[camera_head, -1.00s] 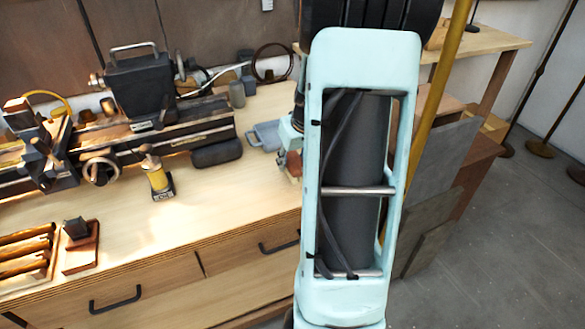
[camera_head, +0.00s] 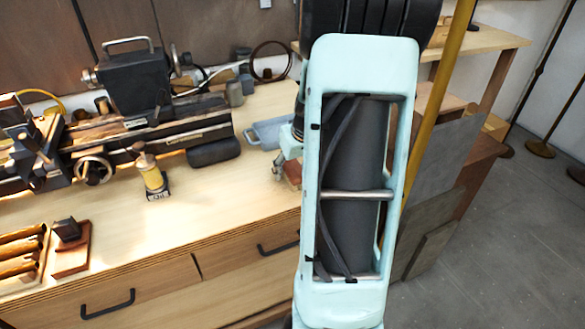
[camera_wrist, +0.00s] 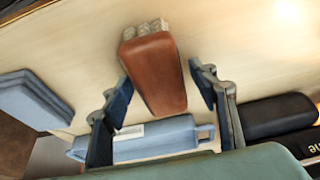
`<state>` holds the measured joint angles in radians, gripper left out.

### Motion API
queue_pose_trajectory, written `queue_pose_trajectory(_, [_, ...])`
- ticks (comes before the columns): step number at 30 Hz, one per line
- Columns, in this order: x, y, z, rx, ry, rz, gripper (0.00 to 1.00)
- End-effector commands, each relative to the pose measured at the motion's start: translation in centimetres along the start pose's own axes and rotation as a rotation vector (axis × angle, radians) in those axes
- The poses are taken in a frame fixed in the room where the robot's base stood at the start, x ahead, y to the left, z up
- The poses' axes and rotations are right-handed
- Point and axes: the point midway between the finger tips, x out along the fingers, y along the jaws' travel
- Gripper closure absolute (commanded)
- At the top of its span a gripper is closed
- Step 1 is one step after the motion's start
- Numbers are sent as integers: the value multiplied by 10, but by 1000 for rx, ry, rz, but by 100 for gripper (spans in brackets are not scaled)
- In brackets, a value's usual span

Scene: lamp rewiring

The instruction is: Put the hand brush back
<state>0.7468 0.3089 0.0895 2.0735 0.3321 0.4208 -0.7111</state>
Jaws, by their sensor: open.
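The hand brush (camera_wrist: 153,72) shows in the wrist view as a reddish-brown block with pale bristles at its far end. It lies on the pale wooden bench. My gripper (camera_wrist: 158,88) is open, with one dark finger on each side of the brush and visible gaps between. No grip on it shows. In the head view, my gripper (camera_head: 281,170) is mostly hidden behind my pale arm link, and only a sliver of the reddish-brown brush (camera_head: 294,172) shows beside it.
Folded blue cloths (camera_wrist: 35,98) lie at left.

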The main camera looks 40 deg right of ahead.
Motion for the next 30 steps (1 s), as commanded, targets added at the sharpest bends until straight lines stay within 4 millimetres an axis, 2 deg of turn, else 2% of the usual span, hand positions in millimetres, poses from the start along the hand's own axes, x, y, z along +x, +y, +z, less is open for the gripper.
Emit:
queue_pose_trajectory(8, [-6,0,-2,0,0,0,46])
queue_pose_trajectory(11, [-19,1,-3,-1,4,3,46])
queue_pose_trajectory(24, [-103,0,-2,0,3,2,46])
queue_pose_trajectory(30, [-121,0,-2,-1,1,1,46])
